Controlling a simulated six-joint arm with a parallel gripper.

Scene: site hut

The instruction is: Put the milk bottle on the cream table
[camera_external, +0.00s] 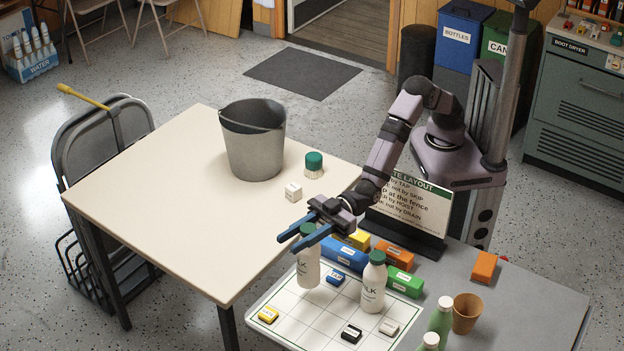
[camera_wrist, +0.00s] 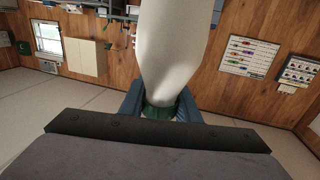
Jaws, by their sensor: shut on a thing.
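My gripper (camera_external: 296,239) is shut on the green cap of a white milk bottle (camera_external: 307,270). The bottle hangs upright below the blue fingers, over the white gridded board. I cannot tell whether its base touches the board. In the wrist view the milk bottle (camera_wrist: 172,45) runs away from the fingers (camera_wrist: 160,106), its green cap between them. A second milk bottle (camera_external: 373,288) with a green cap stands on the board, to the right. The cream table (camera_external: 160,215) is to the left of the gripper, with a wide bare surface.
A grey bucket (camera_external: 254,145), a green-topped item (camera_external: 313,164) and a white cube (camera_external: 293,192) stand on the cream table's right side. Coloured blocks (camera_external: 345,255) line the board's back edge. A brown cup (camera_external: 466,313) and green bottles (camera_external: 440,318) stand at the right.

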